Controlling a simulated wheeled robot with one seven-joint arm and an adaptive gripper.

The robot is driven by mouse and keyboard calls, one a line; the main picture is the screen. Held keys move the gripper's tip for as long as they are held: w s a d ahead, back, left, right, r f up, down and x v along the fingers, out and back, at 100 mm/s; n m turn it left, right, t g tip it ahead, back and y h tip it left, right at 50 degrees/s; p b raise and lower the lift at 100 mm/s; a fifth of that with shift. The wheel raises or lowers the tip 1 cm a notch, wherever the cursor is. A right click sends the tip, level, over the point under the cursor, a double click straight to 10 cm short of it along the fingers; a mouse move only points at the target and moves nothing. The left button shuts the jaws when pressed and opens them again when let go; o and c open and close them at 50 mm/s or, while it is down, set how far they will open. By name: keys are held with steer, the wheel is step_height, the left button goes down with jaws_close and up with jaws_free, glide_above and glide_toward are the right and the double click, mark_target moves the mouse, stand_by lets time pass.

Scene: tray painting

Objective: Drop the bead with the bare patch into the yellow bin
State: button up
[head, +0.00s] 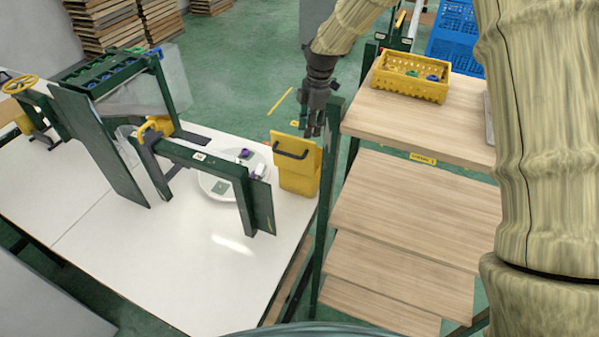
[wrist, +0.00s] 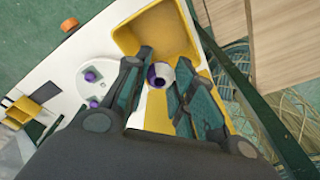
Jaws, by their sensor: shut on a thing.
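My gripper (head: 313,131) is above the yellow bin (head: 298,178), close to its back edge in the head view. In the wrist view, my gripper (wrist: 160,84) is shut on a purple-and-white bead (wrist: 160,74), held between the fingertips. Its pale area faces the camera; its other sides are hidden. The bead cannot be made out in the head view.
A round white plate (head: 208,184) with purple beads lies left of the bin, partly behind a dark green frame (head: 200,157). A wooden shelf unit (head: 415,125) stands close on the right, with a yellow basket (head: 408,88) on top. The white table's front is clear.

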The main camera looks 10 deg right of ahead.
step_height(320, 180, down, 5)
steer(key=b, duration=0.3)
steer(key=shift+r, duration=0.1)
steer(key=o, duration=0.8)
step_height(320, 180, up, 12)
steer(key=d, duration=0.1)
steer(key=shift+w+d, duration=0.15)
steer(key=shift+d, duration=0.1)
stand_by(0.3)
